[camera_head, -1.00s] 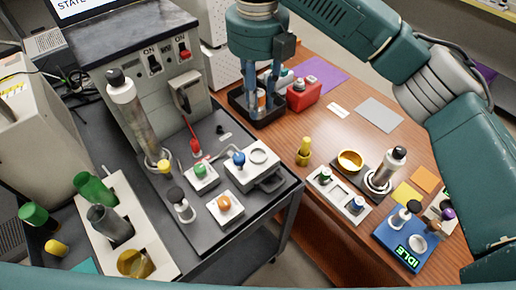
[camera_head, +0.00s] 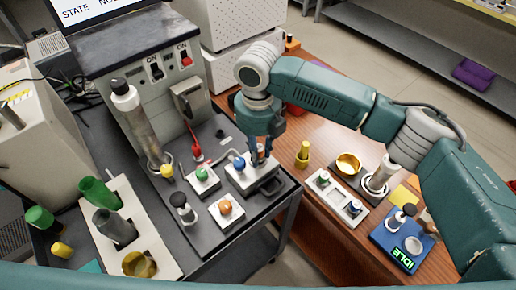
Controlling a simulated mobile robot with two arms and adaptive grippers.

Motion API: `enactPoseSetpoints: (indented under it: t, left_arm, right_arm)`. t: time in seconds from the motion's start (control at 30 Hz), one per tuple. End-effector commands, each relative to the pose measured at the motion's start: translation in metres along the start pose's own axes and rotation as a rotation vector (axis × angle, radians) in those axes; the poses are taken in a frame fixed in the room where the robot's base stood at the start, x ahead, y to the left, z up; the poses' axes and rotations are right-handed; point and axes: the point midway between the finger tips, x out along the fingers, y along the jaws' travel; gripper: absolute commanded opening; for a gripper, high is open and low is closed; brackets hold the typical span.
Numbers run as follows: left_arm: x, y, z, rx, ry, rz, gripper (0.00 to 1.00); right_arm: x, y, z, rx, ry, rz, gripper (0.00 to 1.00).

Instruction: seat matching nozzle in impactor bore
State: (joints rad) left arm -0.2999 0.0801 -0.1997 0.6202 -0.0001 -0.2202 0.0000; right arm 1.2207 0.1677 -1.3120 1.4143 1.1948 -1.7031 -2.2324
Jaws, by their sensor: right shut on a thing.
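The light grey impactor block (camera_head: 246,182) with a blue knob (camera_head: 239,164) stands on the dark cart top; its round bore, at the block's back right, is now covered by my gripper. My right gripper (camera_head: 261,152) points down over that bore, shut on a small orange-brown nozzle (camera_head: 261,151), mostly hidden between the fingers. I cannot tell whether the nozzle touches the bore or is in it. A white holder (camera_head: 338,193) on the wooden table carries a green-topped nozzle (camera_head: 323,178) and a blue-topped nozzle (camera_head: 354,207). My left gripper is not in view.
Blocks with a green knob (camera_head: 202,181) and an orange knob (camera_head: 225,208) stand near the impactor block. A tall tube (camera_head: 144,130) stands left. A yellow bottle (camera_head: 303,155), a brass dish (camera_head: 348,163) and a blue scale (camera_head: 395,248) are on the table.

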Motion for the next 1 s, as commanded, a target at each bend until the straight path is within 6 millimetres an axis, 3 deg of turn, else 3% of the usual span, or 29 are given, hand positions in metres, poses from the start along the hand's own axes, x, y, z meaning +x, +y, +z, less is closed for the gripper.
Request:
enactPoseSetpoints:
  t: [0.3,0.33,0.4,0.77,1.0]
  left_arm:
    - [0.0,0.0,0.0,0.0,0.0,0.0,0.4]
    - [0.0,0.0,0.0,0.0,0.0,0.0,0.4]
    - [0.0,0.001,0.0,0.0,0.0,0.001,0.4]
    - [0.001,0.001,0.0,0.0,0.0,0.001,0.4]
    - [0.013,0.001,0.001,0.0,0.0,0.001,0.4]
  right_arm:
    - [0.003,0.0,0.0,0.0,0.0,0.001,0.0]
    - [0.002,0.0,0.0,0.0,-0.001,0.001,0.33]
    - [0.002,0.0,0.0,0.0,-0.001,0.001,0.46]
    - [-0.002,0.0,0.001,0.0,-0.002,0.001,0.46]
    - [-0.041,0.001,0.002,-0.001,-0.006,0.003,0.46]
